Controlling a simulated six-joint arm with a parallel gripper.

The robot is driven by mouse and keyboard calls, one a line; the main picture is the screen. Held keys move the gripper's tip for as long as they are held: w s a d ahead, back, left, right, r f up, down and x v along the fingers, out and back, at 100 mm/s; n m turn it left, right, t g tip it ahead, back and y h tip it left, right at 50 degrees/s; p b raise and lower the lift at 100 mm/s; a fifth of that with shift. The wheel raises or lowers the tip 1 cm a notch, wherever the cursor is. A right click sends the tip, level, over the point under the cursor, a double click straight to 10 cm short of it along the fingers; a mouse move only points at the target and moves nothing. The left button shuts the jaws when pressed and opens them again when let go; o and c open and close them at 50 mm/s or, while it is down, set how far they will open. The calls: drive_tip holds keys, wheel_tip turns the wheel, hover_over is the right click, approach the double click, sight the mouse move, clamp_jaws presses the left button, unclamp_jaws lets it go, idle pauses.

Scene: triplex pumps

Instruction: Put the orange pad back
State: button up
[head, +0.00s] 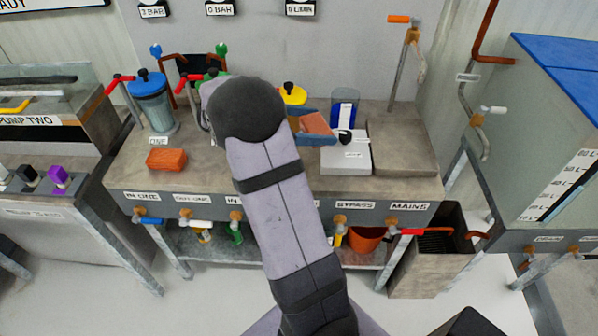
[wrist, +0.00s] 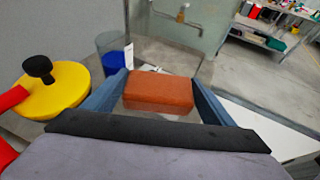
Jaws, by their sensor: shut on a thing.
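My gripper (head: 322,137) is shut on an orange pad (head: 316,123), a flat rectangular block held above the back of the bench, right of the yellow-lidded vessel. In the wrist view the pad (wrist: 158,90) sits between the two blue fingers (wrist: 160,82), its broad top face showing. A second orange block (head: 166,159) lies on the bench at left, in front of the blue-lidded vessel. My arm hides the middle of the bench in the head view.
A clear jar with blue contents (head: 343,113) and a white box (head: 345,158) stand close to my gripper. The yellow lid with black knob (wrist: 52,88) is near on the left. The raised grey slab (head: 402,150) at right is bare. The blue-lidded vessel (head: 152,100) stands at left.

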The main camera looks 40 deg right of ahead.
drive_tip(key=a, duration=0.5)
drive_tip(key=shift+w+f+b, duration=0.15)
drive_tip(key=shift+f, duration=1.5)
drive_tip(key=shift+w+f+b, duration=0.15)
drive_tip(key=shift+f, duration=1.55)
drive_tip(key=shift+w+f+b, duration=0.15)
drive_tip(key=shift+f, duration=1.5)
drive_tip(key=shift+f, duration=0.15)
drive_tip(key=o, duration=1.2)
drive_tip(key=shift+c, duration=0.2)
